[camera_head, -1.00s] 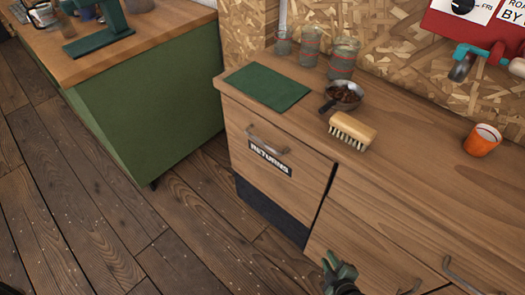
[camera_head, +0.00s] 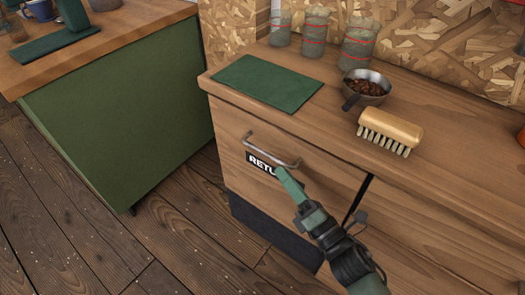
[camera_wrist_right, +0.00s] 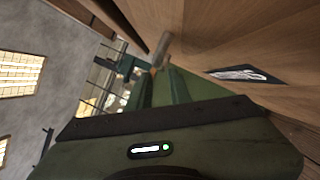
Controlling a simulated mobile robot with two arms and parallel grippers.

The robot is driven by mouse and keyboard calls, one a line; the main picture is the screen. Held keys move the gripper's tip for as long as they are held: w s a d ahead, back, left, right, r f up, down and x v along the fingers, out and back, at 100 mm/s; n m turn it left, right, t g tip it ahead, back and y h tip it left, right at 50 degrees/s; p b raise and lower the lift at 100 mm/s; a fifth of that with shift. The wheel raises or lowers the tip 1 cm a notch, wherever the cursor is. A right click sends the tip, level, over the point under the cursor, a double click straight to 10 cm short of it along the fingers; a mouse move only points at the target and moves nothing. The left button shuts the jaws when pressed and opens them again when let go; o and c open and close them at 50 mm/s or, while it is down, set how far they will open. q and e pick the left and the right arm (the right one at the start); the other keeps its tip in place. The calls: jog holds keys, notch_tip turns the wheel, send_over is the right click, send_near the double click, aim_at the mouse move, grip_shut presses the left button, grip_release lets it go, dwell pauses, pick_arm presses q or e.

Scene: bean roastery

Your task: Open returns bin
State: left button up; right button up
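The returns bin front (camera_head: 235,175) is a wooden panel in the counter, flush with the panels beside it and shut. It has a metal bar handle (camera_head: 262,146) near its top and a black RETURNS label (camera_head: 258,163), partly covered by my gripper. My right gripper (camera_head: 281,172) is at the right end of the handle, fingers towards it. In the right wrist view the handle (camera_wrist_right: 161,46) shows just beyond the green fingers, which look slightly apart; whether they touch it is unclear. The label (camera_wrist_right: 245,75) also shows there. My left gripper is not in view.
On the counter are a green mat (camera_head: 267,83), several glass cups (camera_head: 357,45), a metal pan of beans (camera_head: 366,88) and a brush (camera_head: 391,130). A green cabinet (camera_head: 120,120) stands left. The wooden floor (camera_head: 90,235) before the bin is clear.

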aim_at(269, 155)
jog(key=x, duration=0.7)
jog(key=shift+w+a, duration=0.15)
jog(key=shift+w, duration=0.15)
grip_shut()
dwell(1.1)
